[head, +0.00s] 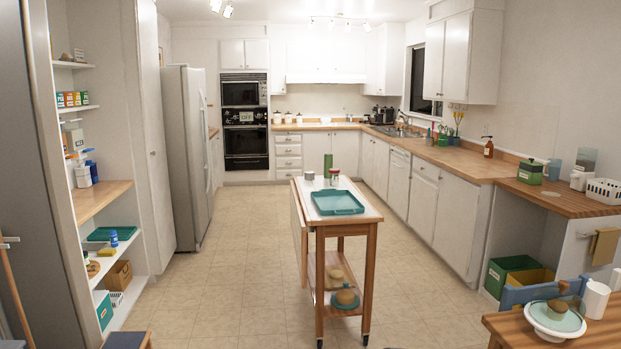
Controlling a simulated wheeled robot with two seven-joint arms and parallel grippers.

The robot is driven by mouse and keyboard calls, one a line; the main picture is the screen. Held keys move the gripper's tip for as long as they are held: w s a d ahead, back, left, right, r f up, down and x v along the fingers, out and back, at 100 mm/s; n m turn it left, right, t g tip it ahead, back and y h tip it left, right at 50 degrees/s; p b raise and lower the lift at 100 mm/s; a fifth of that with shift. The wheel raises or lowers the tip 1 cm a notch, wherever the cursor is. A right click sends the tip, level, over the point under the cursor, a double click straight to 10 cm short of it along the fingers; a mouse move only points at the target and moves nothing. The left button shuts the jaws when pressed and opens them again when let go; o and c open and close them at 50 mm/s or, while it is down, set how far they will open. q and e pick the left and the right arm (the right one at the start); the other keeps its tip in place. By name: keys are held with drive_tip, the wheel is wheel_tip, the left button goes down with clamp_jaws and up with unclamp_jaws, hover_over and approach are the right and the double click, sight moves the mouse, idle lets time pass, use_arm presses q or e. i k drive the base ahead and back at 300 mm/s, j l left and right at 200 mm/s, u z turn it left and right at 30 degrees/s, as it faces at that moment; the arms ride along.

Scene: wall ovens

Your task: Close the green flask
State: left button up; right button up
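A tall green cylinder (328,162), which looks like the green flask, stands upright at the back of the wooden cart's top. Its opening is too small to make out, so I cannot tell whether it is open or closed. A small jar with a reddish top (334,177) stands just in front of it and hides its lower part. A small grey cup or lid (309,176) stands to its left on the same top. Neither of my grippers shows in the head view.
The wooden cart (318,229) stands mid-floor with a teal tray (337,202) on top. Open floor (232,270) lies left of it. Counters (470,165) run along the right. A table (510,328) with a cake stand (554,322) is at front right; shelves stand left.

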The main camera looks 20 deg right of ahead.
sight(328, 158)
drive_tip(key=i+z, duration=0.3)
drive_tip(key=i, duration=4.2)
drive_tip(key=i+z, duration=0.15)
drive_tip(key=i, duration=0.4)
drive_tip(key=i+j+z, duration=0.15)
drive_tip(key=i, duration=0.35)
drive_tip(key=i+j+z, duration=0.15)
drive_tip(key=i, duration=0.35)
drive_tip(key=i+j+z, duration=0.2)
drive_tip(key=i, duration=0.3)
drive_tip(key=j, duration=0.1)
